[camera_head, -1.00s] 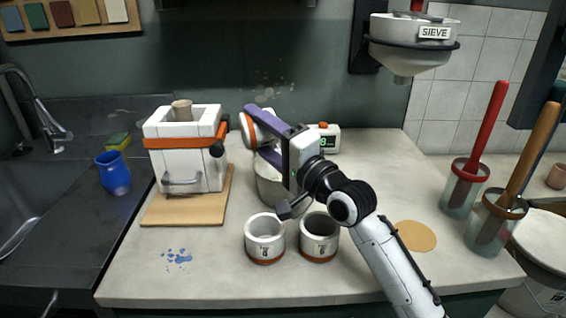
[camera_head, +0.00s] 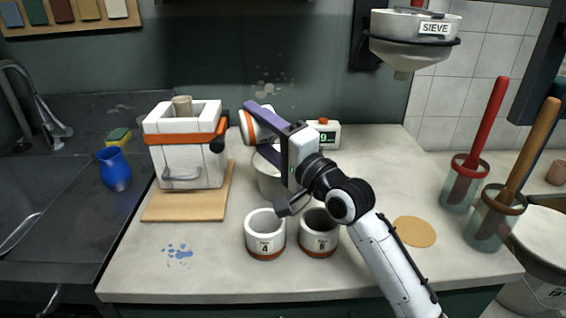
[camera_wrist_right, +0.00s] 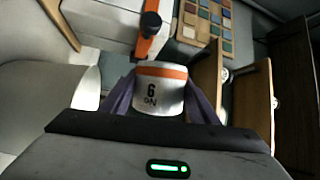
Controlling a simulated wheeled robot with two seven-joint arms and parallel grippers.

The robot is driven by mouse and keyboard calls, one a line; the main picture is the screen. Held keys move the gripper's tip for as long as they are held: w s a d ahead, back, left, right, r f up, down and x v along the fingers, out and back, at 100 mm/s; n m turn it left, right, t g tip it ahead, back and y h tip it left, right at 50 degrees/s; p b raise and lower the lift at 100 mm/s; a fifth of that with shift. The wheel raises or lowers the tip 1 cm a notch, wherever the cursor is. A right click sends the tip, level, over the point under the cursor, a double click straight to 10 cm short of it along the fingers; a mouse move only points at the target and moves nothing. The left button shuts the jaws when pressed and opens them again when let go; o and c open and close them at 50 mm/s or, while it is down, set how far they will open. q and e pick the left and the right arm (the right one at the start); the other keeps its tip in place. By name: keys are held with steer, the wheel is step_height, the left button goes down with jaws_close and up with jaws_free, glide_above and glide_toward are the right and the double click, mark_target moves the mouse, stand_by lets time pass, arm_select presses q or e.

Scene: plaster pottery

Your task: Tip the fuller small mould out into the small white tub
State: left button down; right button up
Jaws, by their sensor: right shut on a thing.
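My right gripper (camera_head: 273,137) is shut on a small white mould (camera_head: 262,122) with an orange band. The mould is tipped far over, its orange-banded end to the left. In the wrist view the mould (camera_wrist_right: 160,92) sits between the purple fingers, its mark reading like a 6. A whitish tub (camera_head: 268,183) stands below and behind the gripper, partly hidden by it. Two similar small moulds stand upright in front, a left one (camera_head: 265,243) and a right one (camera_head: 319,242). How full the held mould is cannot be seen. My left gripper is out of view.
A square white mould with an orange strap (camera_head: 170,150) stands on a wooden board (camera_head: 185,208) at left. A display unit (camera_head: 325,135) is behind my gripper. Jars with tool handles (camera_head: 497,222) stand at right. The front left counter is clear apart from blue splashes (camera_head: 178,251).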

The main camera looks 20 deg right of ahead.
steer(key=shift+f+n+g, duration=0.1)
steer(key=shift+n+g, duration=0.2)
steer(key=shift+n, duration=0.3)
steer(key=shift+a+r+p, duration=0.2)
steer(key=shift+a+p, duration=0.05)
steer(key=shift+p, duration=0.25)
steer(key=a+n+p, duration=0.1)
steer(key=p, duration=0.2)
steer(key=shift+a+n+g, duration=0.3)
steer(key=shift+f+n+g+p, duration=0.2)
steer(key=shift+n+g+p, duration=0.2)
steer(key=shift+n+p, duration=0.65)
steer(key=p, duration=0.2)
steer(key=n+p, duration=0.1)
steer(key=shift+w+a+r+g+p, duration=0.1)
steer(key=shift+r+g+p, duration=0.2)
steer(key=shift+p, duration=0.1)
steer(key=shift+n, duration=0.25)
steer(key=shift+r+n+g+h, duration=0.25)
steer(key=shift+n+g+h, duration=0.05)
steer(key=shift+n+h, duration=0.2)
steer(key=shift+r+n, duration=0.25)
steer(key=shift+n, duration=0.15)
steer(key=shift+w+a+r+n+g+h, duration=0.1)
steer(key=shift+a+r+n+g+h, duration=0.35)
steer(key=shift+a+r+n+h, duration=0.7)
steer(key=shift+w+a+r+n+g+h, duration=0.1)
steer(key=shift+a+r+n+g+h, duration=0.5)
steer(key=shift+a+r+n, duration=0.95)
